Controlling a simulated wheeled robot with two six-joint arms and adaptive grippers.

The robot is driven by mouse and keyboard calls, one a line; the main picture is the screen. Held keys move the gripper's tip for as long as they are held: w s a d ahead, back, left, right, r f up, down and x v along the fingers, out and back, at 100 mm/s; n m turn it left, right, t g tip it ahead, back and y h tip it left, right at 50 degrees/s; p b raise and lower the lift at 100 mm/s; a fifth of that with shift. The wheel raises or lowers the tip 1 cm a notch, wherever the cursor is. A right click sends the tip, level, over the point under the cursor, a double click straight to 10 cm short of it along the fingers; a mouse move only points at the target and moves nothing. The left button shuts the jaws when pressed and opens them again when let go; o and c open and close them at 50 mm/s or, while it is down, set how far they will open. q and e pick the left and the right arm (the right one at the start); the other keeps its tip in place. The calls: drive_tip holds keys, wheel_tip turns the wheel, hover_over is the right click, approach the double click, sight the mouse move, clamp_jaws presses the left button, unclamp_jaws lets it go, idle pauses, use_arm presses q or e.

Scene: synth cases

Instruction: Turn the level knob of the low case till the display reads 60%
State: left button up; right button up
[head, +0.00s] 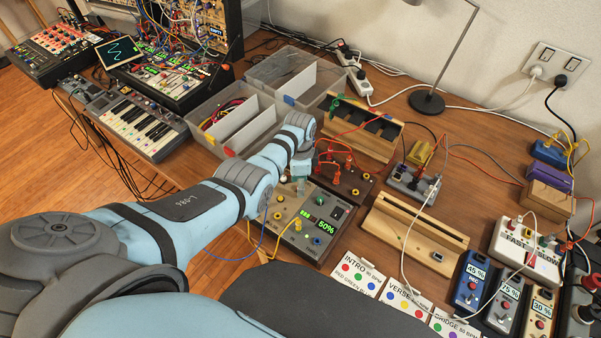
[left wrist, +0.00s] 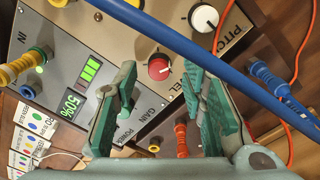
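The low case (head: 290,240) is a grey-beige box in front of my left arm. Its green display (head: 326,227) reads 50%; it also shows in the left wrist view (left wrist: 71,104), with lit bars beside it. My left gripper (head: 300,183) is over the case's far left part. In the left wrist view its green fingers (left wrist: 160,78) are open, apart on either side of a red knob (left wrist: 159,67) with a white pointer mark. A label ending in "EL" and a "GAIN" label are near this knob. I cannot tell whether the fingers touch it. My right gripper is not in view.
A white knob (left wrist: 203,18) sits near the "PITCH" label. A blue cable (left wrist: 190,45) crosses close above the panel. A yellow plug (left wrist: 22,66) is in the case. A wooden rack (head: 412,235) and cards (head: 357,272) stand to the right.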

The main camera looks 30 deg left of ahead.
use_arm(q)
wheel_tip(320, 180, up, 11)
drive_tip(key=shift+w, duration=0.15)
idle(0.4)
